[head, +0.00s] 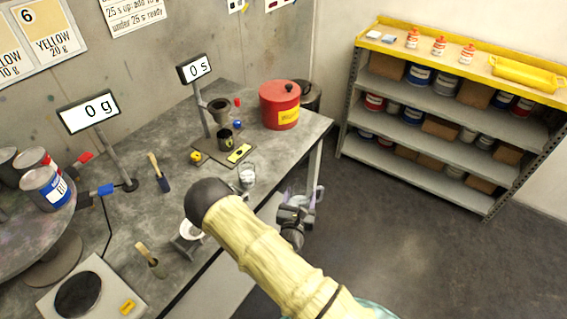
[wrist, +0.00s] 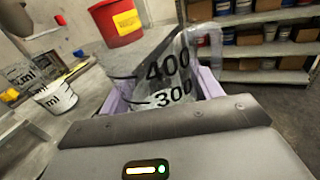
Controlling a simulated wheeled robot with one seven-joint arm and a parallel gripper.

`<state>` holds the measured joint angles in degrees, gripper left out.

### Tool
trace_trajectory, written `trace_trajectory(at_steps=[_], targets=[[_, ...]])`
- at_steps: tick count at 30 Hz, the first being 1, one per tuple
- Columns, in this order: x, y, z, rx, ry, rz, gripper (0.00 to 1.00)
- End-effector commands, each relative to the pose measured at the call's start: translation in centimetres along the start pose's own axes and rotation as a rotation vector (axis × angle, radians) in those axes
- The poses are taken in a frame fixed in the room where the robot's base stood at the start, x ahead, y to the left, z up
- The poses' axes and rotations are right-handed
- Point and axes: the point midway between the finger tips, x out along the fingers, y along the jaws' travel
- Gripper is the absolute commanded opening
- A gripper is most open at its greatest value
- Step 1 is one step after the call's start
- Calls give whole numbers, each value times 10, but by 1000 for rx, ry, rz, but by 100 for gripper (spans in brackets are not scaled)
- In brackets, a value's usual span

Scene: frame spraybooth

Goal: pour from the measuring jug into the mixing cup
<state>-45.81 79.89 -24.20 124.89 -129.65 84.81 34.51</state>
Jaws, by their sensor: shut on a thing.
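My gripper (head: 293,212) is shut on the clear measuring jug (head: 305,193), off the front edge of the bench. In the wrist view the jug (wrist: 165,72) stands between my lavender fingers, with black 300 and 400 marks and a slight lean. Its liquid level is hard to tell. A small translucent cup, which looks like the mixing cup (head: 247,176), stands on the bench near the front edge, left of my gripper and apart from the jug. In the wrist view a cup with ml marks (wrist: 55,97) shows at left.
A white bowl-like piece (head: 191,230) sits in a holder by the front edge, beside my arm. A scale (head: 78,294) is at lower left. Floor before the shelf (head: 450,130) is clear.

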Motion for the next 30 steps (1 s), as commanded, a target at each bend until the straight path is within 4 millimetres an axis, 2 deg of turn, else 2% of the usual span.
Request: trace_trajectory(at_steps=[1,3,6,9,23,30], targets=[[4,13,26,15,-6,-25,38],[8,26,48,14,-6,-61,38],[12,44,76,10,-5,-99,38],[14,55,93,4,-5,-120,38],[15,60,98,-14,-2,-127,38],[16,67,108,-140,21,-128,38]])
